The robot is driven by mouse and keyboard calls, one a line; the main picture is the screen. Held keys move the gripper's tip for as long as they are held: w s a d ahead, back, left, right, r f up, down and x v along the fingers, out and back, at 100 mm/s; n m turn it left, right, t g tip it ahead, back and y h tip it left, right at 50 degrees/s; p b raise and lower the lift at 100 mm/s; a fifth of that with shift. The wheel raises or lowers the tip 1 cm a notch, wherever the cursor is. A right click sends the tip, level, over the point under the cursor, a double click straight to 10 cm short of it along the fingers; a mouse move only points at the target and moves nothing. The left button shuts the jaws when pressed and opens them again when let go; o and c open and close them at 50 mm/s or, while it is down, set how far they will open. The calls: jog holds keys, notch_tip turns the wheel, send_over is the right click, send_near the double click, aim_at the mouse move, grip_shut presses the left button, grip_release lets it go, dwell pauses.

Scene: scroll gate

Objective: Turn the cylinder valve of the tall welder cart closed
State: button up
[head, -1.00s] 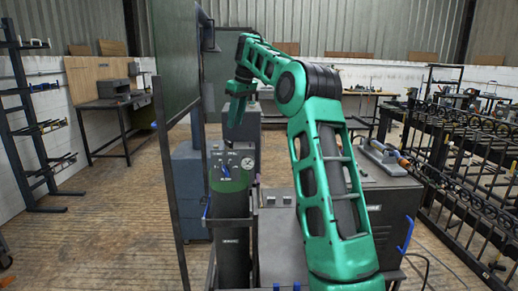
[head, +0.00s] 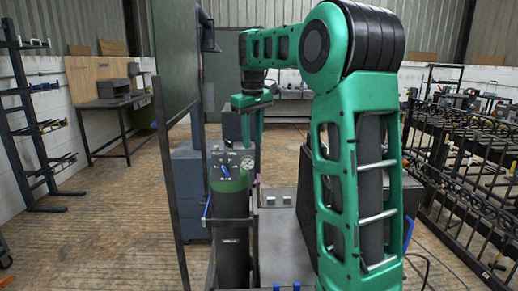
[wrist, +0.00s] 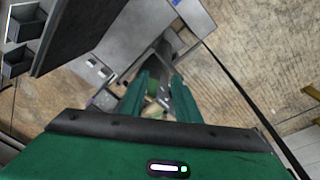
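The tall gas cylinder (head: 232,240), dark below with a green shoulder, stands upright on the left side of the welder cart (head: 277,266). Blue valve parts (head: 225,169) and a round white gauge (head: 247,163) show at its top. My gripper (head: 253,142) points down above the cylinder top, slightly right of it, apart from the valve. In the wrist view, my two green fingers (wrist: 161,80) are spread with a gap between them. Part of the green cylinder (wrist: 152,104) shows small beyond the gap; the valve is too small there to make out.
A dark upright panel (head: 175,60) on a post stands close left of the cylinder. A grey cabinet (head: 188,190) is behind it. Scroll ironwork gates (head: 465,175) line the right. The wooden floor (head: 110,235) at left is clear.

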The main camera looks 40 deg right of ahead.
jog(key=shift+m, duration=0.6)
jog(key=shift+s+a+f, duration=0.1)
jog(key=shift+s+f, duration=0.15)
jog(key=shift+s, duration=0.65)
jog(key=shift+s+a+f, duration=0.1)
jog(key=shift+s+f, duration=0.15)
jog(key=shift+s, duration=0.6)
jog(key=shift+s+f, duration=0.25)
jog(key=shift+s, duration=0.65)
jog(key=m+t, duration=0.1)
jog(key=t, duration=0.2)
send_near(228, 141)
jog(key=x, duration=0.8)
jog(key=shift+f, duration=0.2)
grip_shut()
